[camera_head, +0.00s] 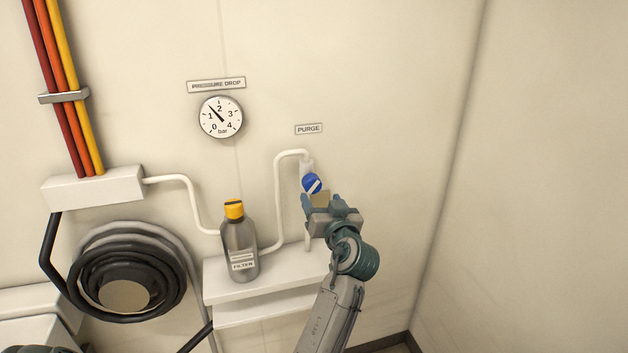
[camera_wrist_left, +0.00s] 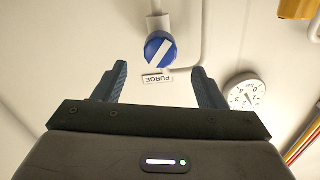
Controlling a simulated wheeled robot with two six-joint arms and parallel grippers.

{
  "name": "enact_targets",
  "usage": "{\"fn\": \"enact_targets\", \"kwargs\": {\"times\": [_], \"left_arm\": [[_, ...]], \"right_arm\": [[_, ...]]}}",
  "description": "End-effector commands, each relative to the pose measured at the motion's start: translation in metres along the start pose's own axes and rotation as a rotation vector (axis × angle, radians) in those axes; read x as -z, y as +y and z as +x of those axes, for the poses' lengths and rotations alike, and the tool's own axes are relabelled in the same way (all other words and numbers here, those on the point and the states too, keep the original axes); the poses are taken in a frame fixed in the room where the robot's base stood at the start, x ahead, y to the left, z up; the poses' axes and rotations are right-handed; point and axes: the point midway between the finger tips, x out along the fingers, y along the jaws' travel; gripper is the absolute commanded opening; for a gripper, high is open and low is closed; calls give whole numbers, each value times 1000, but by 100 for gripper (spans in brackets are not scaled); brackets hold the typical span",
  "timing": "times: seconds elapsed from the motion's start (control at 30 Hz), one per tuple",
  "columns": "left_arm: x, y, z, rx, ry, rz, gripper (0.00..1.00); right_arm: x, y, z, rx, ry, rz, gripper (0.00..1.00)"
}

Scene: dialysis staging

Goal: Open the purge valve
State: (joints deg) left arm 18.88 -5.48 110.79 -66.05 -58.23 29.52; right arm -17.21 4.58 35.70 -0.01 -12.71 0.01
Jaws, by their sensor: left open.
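The purge valve's round blue knob (camera_head: 311,183) has a white diagonal stripe and sits on a white pipe fitting on the wall, below the PURGE label (camera_head: 308,129). My left gripper (camera_head: 321,201) is just below the knob in the head view, its jaws open and empty. In the left wrist view the knob (camera_wrist_left: 160,48) shows just beyond and between the fingertips of the left gripper (camera_wrist_left: 160,67), apart from them. The fitting behind the knob is partly hidden. My right gripper is in neither view.
A grey filter bottle (camera_head: 240,250) with a yellow cap stands left of my arm on a white shelf (camera_head: 230,290). A pressure gauge (camera_head: 221,117) hangs above it, and a black hose coil (camera_head: 165,275) is at lower left. The wall to the right is bare.

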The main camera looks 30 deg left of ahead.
Motion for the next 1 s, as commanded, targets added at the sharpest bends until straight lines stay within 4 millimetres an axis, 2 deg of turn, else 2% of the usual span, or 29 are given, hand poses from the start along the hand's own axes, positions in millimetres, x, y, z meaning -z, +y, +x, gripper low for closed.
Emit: {"fn": "enact_targets", "kwargs": {"times": [0.03, 0.2, 0.4, 0.6, 0.83, 0.87, 1.0], "left_arm": [[4, -1, 10, 1, 2, 6, 65], [5, -1, 43, 2, 2, 5, 65], [3, -1, 71, 1, 0, 1, 65], [1, 0, 81, 0, -1, -1, 65], [0, 0, 81, 0, -1, -2, 65], [0, 0, 81, 0, -1, -2, 61], [0, 0, 81, 0, -1, -2, 34]], "right_arm": [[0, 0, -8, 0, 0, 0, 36], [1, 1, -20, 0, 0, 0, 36], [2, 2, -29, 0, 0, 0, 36], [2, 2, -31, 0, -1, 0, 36], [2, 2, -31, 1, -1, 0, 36], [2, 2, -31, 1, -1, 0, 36], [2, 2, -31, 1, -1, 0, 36]]}}
